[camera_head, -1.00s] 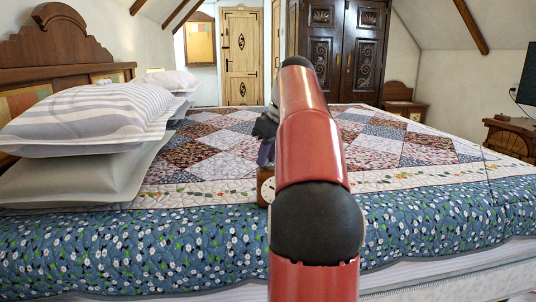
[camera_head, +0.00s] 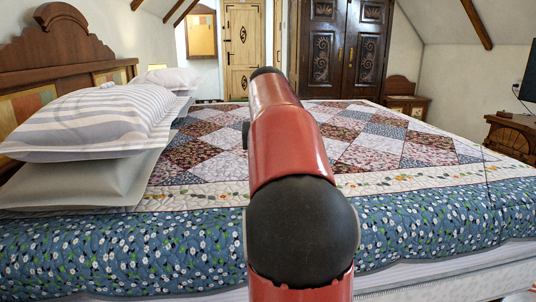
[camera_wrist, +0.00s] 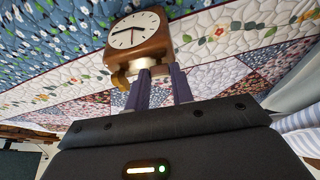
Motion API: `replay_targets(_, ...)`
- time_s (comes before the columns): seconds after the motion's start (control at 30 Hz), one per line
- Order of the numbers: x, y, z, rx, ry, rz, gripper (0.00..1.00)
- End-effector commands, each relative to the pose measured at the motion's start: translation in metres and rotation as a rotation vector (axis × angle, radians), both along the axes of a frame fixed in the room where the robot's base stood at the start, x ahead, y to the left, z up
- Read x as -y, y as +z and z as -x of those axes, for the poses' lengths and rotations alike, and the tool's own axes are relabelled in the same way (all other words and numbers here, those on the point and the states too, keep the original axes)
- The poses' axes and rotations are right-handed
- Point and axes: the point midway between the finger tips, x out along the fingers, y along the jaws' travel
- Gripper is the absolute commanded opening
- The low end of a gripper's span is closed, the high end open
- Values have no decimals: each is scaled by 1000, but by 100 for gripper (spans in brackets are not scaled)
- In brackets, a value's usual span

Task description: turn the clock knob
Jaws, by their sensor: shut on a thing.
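The clock (camera_wrist: 148,47) is a brown wooden block with a white round face and dark hands, resting on the quilt in the wrist view. It looks tilted there because the camera is turned. My gripper (camera_wrist: 161,76) is at the clock's lower side in the picture. In the head view the clock, the knob and the fingers are hidden behind my red arm.
The bed (camera_head: 420,212) with its patchwork and blue flowered quilt fills the foreground. Striped pillows (camera_head: 95,120) lie at the left by the wooden headboard. A dark carved armoire (camera_head: 346,50) stands at the back. Most of the quilt is bare.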

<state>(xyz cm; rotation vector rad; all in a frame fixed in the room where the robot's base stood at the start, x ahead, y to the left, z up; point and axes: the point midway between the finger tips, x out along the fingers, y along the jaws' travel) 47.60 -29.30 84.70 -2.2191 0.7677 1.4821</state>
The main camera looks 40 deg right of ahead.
Motion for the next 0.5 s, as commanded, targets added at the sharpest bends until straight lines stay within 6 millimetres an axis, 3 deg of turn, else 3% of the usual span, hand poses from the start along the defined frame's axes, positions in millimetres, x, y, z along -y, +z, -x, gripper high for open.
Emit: replay_targets(0.5, -3, 3, -4, -3, -488, 2, 0)
